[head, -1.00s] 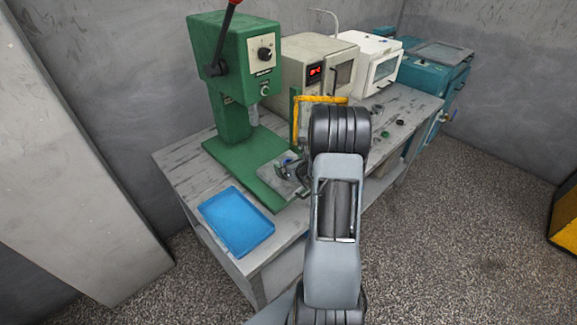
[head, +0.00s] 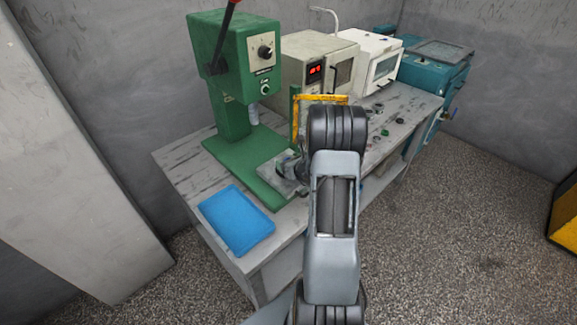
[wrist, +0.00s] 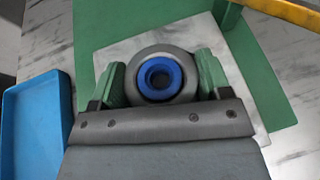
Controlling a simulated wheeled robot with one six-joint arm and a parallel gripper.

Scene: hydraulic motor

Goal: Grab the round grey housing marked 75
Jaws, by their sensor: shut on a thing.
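The round grey housing (wrist: 186,63) shows in the wrist view with a blue ring (wrist: 158,77) in its centre. It is over the pale metal plate (wrist: 205,38) on the green press base. My gripper (wrist: 158,82) has its two green fingers on either side of the housing and is shut on it. No 75 marking can be read. In the head view my arm hides most of the gripper and housing, beside the plate (head: 272,172) of the green press (head: 232,60).
A blue tray (head: 236,220) lies at the front left of the workbench (head: 180,168). A yellow frame (head: 318,99) stands just behind my arm. A beige oven (head: 300,50) and a white machine (head: 372,58) stand at the back. Small parts (head: 386,132) lie on the right.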

